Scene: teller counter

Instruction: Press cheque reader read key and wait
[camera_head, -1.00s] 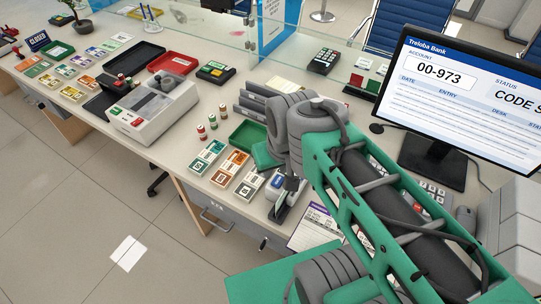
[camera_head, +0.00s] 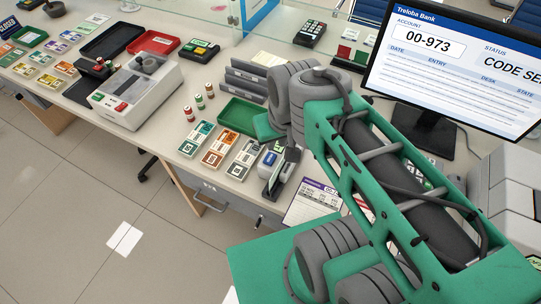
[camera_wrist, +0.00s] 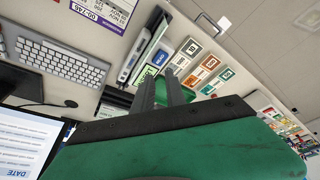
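A small upright slotted device (camera_head: 287,168) with a pale body and a dark slot stands near the counter's front edge. In the wrist view a long narrow slotted unit (camera_wrist: 143,50), seemingly the same device, lies beyond my fingers. My gripper (camera_wrist: 161,82) shows as two grey fingers with a narrow gap and nothing clearly between them. In the head view my green arm hides most of the gripper, and I cannot tell contact with the device.
Cash bundles (camera_head: 217,146) and a green tray (camera_head: 242,112) lie left of the device. A grey machine (camera_head: 137,95) with green and red keys stands further left. A monitor (camera_head: 455,65) is at right; a keyboard (camera_wrist: 62,60) shows in the wrist view. A printed sheet (camera_head: 312,200) lies nearby.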

